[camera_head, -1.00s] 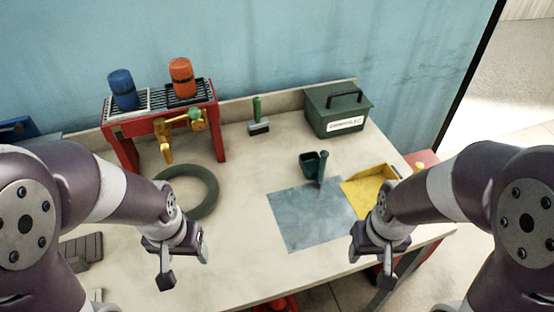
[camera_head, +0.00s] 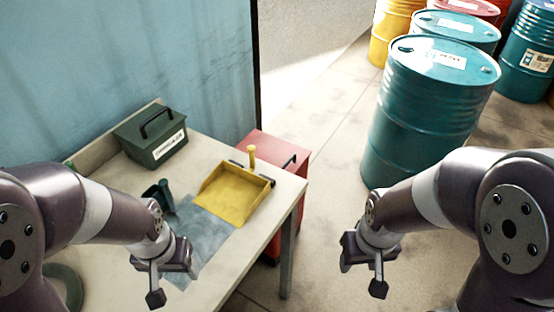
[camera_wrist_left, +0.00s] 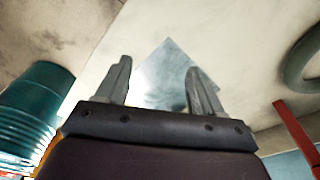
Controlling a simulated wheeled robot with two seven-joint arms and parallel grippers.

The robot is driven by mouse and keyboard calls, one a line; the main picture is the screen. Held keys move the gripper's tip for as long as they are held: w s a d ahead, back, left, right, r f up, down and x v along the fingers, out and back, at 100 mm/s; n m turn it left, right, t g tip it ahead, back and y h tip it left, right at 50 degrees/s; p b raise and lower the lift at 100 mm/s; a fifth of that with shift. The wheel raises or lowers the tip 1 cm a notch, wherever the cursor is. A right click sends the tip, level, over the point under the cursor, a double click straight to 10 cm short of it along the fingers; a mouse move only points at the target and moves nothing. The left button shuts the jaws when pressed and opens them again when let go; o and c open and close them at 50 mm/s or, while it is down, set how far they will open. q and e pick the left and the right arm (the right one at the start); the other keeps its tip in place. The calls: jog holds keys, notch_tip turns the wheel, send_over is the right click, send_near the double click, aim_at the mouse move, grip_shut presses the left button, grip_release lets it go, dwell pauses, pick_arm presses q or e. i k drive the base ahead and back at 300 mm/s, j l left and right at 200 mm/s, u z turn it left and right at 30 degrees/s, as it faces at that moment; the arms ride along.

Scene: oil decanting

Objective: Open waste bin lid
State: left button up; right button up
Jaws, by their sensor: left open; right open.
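The red waste bin (camera_head: 276,150) stands on the floor against the right end of the table. Its lid looks shut, with a dark handle on top, and its lower part is partly hidden by the table. My left gripper (camera_head: 172,283) is open and empty over the table near the grey-blue cloth (camera_head: 208,238), to the left of the bin and apart from it. In the left wrist view its two fingers (camera_wrist_left: 160,68) stand apart with nothing between them. My right gripper (camera_head: 364,276) is open and empty over the floor, right of the table and bin.
On the table (camera_head: 225,150) are a yellow dustpan (camera_head: 228,200) with a yellow-handled tool, a green scoop (camera_head: 160,193) and a dark green box (camera_head: 150,132). A teal drum (camera_head: 425,120) stands to the right, with more drums behind. The floor between bin and drum is clear.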

aim_at(286, 156)
jog(key=i+l+z, duration=0.2)
jog(key=i+l, duration=0.4)
jog(key=i+l+z, duration=0.2)
jog(key=i+l, duration=0.35)
jog(key=i, duration=0.15)
